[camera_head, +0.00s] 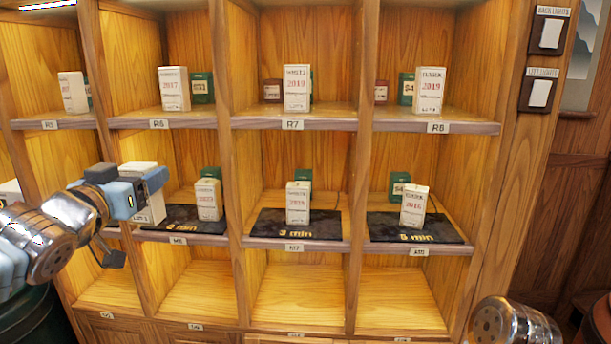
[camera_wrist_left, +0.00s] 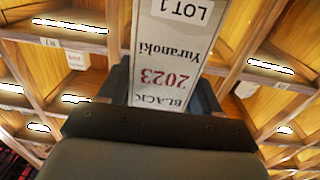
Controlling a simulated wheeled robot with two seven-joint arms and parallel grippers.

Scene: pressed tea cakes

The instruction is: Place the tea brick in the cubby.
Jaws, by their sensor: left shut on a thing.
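My left gripper (camera_head: 148,184) is shut on a white tea brick (camera_head: 153,209), in front of the shelf's left part. The brick is upright in the head view, and the fingers cover its middle. In the left wrist view the brick (camera_wrist_left: 165,45) shows printing with "LOT 1", "Yuranoki", "2023" and "BLACK", between the dark fingers. The shelf has several wooden cubbies; a bottom one (camera_head: 200,293) right of the gripper is empty. The cubby depth behind the held brick is partly hidden by my arm. My right gripper is not in view; only a metallic arm link shows at lower right.
White boxes stand in the upper cubbies, such as one above label R7 (camera_head: 297,90). Black mats (camera_head: 272,232) lie in middle-row cubbies with boxes on them. Wooden dividers (camera_head: 231,190) separate the cubbies. Bottom-row cubbies (camera_head: 297,297) look empty. Two switches (camera_head: 540,93) are on the right.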

